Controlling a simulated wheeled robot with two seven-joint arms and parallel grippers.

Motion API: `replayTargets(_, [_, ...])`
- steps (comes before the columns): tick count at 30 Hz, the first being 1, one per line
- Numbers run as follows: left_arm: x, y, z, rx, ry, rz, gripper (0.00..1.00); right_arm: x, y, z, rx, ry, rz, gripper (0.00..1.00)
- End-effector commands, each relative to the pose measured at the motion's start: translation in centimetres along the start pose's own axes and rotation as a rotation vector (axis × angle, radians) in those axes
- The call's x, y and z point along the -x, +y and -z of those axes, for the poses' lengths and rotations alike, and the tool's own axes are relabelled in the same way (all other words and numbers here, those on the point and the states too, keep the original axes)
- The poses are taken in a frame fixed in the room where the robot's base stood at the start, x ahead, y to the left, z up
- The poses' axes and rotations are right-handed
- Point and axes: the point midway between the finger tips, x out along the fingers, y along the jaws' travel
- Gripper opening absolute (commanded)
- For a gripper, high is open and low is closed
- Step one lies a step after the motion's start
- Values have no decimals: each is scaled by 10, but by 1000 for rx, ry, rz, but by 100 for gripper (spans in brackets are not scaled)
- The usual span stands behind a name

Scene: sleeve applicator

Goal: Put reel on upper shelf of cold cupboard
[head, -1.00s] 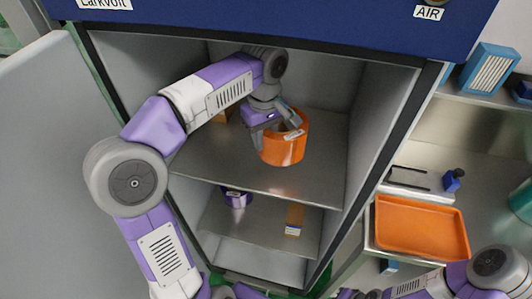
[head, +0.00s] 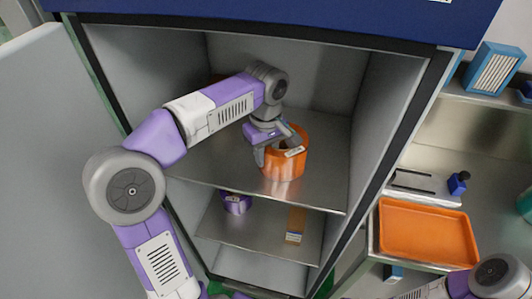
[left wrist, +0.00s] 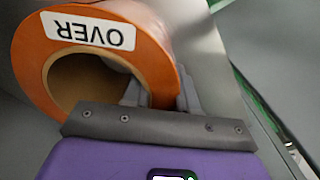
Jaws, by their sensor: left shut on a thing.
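The orange reel (head: 287,162) is inside the open cold cupboard, over the upper shelf (head: 220,165). It is a hollow ring with a white label, which reads OVER in the left wrist view (left wrist: 90,30). My left gripper (head: 268,150) is shut on the reel's wall, with one finger inside the ring and one outside. The reel's lower edge looks close to or on the upper shelf; I cannot tell if it touches. My right gripper is out of view; only part of my right arm shows at the lower right.
The lower shelf holds a purple ring-shaped thing (head: 236,203) and a small brown box (head: 295,225). The cupboard door (head: 50,130) stands open at the left. An orange tray (head: 425,235) lies on the counter at the right. The upper shelf is clear right of the reel.

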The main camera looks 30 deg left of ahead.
Motion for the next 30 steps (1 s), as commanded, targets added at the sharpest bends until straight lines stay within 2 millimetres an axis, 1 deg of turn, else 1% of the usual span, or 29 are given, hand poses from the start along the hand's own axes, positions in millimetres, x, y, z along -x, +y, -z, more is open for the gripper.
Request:
replayTargets(1, [0,0,0,-1,0,0,32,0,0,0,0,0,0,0])
replayTargets(5, [0,0,0,-1,0,0,52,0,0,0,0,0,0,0])
replayTargets(14, [1,0,0,0,0,0,52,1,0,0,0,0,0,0])
replayTargets(17, [11,1,0,-1,1,-2,52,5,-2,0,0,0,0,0])
replayTargets(24, [54,1,-1,-3,1,-4,52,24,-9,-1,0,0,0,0])
replayTargets(27, [67,1,0,-2,0,-3,52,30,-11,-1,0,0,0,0])
replayTargets(30, [75,1,0,-2,0,-1,52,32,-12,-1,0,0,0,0])
